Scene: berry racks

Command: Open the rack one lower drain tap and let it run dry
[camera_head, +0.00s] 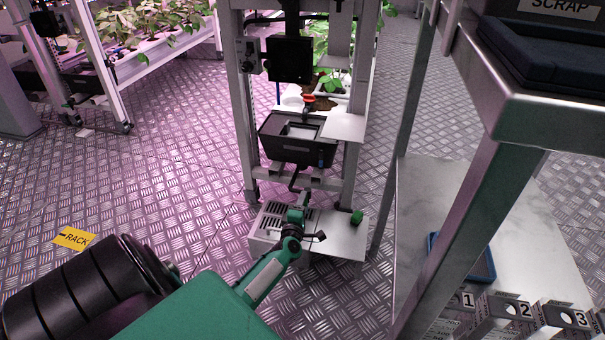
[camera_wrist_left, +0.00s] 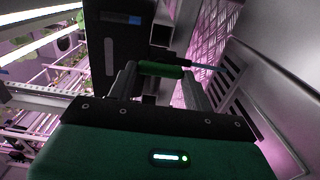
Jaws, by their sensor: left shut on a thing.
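Rack one's post (camera_head: 244,110) stands ahead in the head view, with a black tank (camera_head: 290,152) on it and a low white bench with a slotted grate (camera_head: 270,222) below. My left gripper (camera_head: 304,199) reaches in just under the tank and above the grate. A thin dark stem runs right from the handle. The outlet and any water cannot be made out. My right gripper is not in view.
A green knob (camera_head: 357,217) sits on the bench's right side. A red knob (camera_head: 309,98) is above the tank. A steel table (camera_head: 550,110) with a dark blue tray (camera_head: 555,55) stands close on the right. Open tread-plate floor (camera_head: 170,160) lies left.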

